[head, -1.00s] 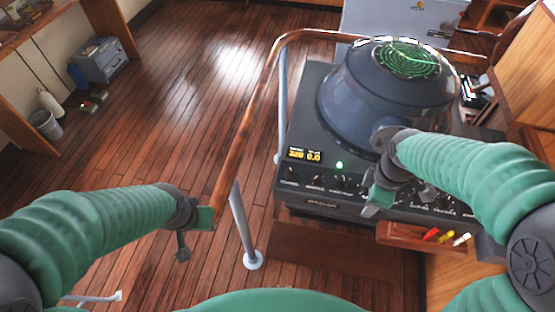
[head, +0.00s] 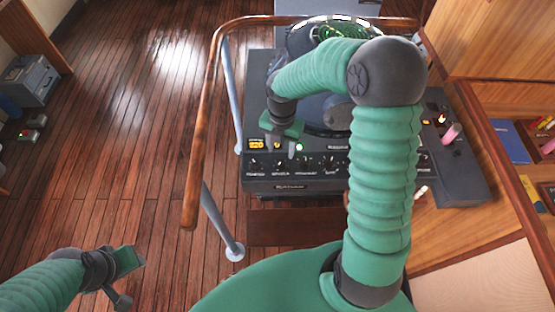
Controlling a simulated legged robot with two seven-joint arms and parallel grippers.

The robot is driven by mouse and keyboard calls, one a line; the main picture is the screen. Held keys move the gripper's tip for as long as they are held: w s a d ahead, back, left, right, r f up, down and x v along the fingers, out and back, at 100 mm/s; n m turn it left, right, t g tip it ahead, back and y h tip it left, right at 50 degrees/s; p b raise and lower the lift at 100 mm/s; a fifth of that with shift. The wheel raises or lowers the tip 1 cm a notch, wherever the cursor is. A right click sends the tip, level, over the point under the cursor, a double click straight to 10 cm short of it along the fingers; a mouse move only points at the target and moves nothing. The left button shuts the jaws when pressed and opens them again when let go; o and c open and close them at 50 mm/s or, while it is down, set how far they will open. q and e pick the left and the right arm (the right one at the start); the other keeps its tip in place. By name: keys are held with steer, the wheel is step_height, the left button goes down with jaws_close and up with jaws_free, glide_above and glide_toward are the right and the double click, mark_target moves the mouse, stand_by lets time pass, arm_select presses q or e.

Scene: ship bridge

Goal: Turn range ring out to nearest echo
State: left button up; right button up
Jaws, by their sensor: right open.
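The dark radar console (head: 262,183) stands ahead of me. Its round green screen (head: 338,30) shows only partly, because my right arm covers much of the hood and the trace. A row of small black knobs (head: 305,165) runs along the front panel; the ones to the right are hidden by my arm. A yellow number display (head: 256,143) sits at the panel's left, partly covered. My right gripper (head: 282,146) is open and empty, just above the panel between the display and a lit green lamp (head: 299,147). I cannot tell whether it touches anything. My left gripper (head: 130,283) is open and empty over the floor.
A wooden handrail (head: 204,110) on pale posts curves around the console's left side, between it and my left gripper. A wooden desk (head: 470,228) with a blue book (head: 510,141) is at the right. A grey box (head: 30,78) stands at far left. The wooden floor is open.

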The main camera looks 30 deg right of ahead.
mark_target(281, 163)
steer(key=f, duration=0.5)
steer(key=shift+s+f, duration=0.15)
steer(key=shift+s, duration=0.15)
steer(key=shift+a+f, duration=0.15)
steer(key=shift+f, duration=0.2)
steer(key=shift+w+a+f, duration=0.15)
steer(key=shift+a+f, duration=0.05)
steer(key=shift+d, duration=0.25)
steer(key=c, duration=0.8)
steer(key=shift+a, duration=0.1)
jaws_close()
